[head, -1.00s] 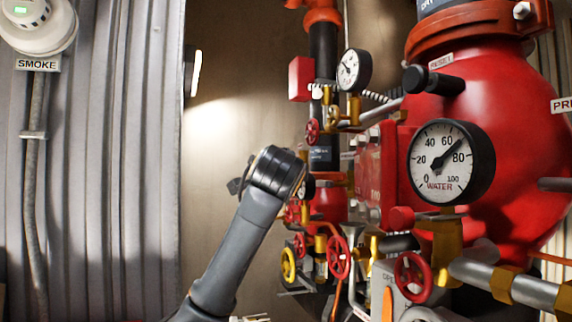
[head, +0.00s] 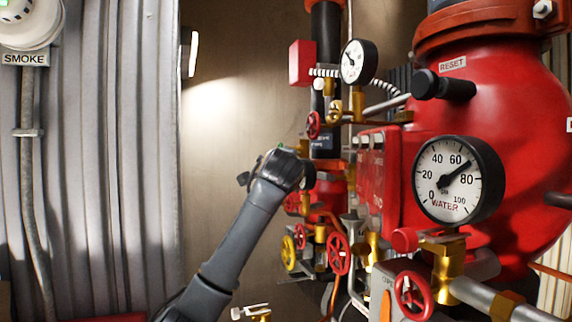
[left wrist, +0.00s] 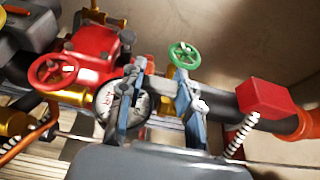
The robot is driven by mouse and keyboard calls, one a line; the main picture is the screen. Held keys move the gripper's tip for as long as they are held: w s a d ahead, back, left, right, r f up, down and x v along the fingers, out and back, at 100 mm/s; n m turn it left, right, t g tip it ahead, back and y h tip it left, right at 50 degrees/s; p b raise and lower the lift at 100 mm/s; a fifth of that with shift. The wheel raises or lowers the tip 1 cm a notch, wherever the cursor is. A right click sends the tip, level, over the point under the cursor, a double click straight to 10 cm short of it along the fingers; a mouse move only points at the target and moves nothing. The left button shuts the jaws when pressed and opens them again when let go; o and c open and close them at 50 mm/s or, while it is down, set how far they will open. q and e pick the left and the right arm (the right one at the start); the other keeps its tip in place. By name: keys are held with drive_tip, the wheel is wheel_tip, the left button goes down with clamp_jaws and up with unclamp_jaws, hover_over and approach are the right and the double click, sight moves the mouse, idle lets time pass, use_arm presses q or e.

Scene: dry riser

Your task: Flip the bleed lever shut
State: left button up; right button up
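My left gripper (left wrist: 157,110) is open in the left wrist view, its two blue-grey fingers apart. A round white gauge (left wrist: 138,104) shows partly behind the left finger, and a green handwheel (left wrist: 184,54) is just beyond the right finger. I see nothing held between the fingers. In the head view my left arm reaches up from below to the pipework, and its fingers are hidden behind the wrist. I cannot tell for sure which part is the bleed lever. A small brass fitting with a pale handle (head: 250,312) is low at the bottom edge. My right gripper is not in view.
A large red valve body (head: 490,120) and a water gauge (head: 458,181) fill the right. Red handwheels (head: 338,254) and a yellow handwheel (head: 289,252) crowd the pipes beside my arm. A corrugated grey wall (head: 120,150) is at left. The space before the brown wall is free.

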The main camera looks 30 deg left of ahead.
use_arm(q)
drive_tip(key=shift+f, duration=0.1)
drive_tip(key=c, duration=0.3)
drive_tip(key=shift+c, duration=0.5)
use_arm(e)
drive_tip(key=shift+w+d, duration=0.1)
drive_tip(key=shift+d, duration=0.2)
use_arm(q)
drive_tip(key=shift+d, duration=0.15)
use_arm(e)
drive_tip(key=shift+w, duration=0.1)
use_arm(q)
drive_tip(key=g+h, duration=0.1)
drive_tip(key=n+g+h, duration=0.1)
drive_tip(key=g, duration=0.1)
drive_tip(key=s+d+g+h, duration=0.1)
drive_tip(key=shift+d+r+n, duration=0.1)
drive_tip(key=shift+r+n, duration=0.15)
drive_tip(key=shift+n, duration=0.15)
drive_tip(key=shift+s+d+g+h, duration=0.15)
drive_tip(key=shift+g+h, duration=0.15)
drive_tip(key=shift+g, duration=0.4)
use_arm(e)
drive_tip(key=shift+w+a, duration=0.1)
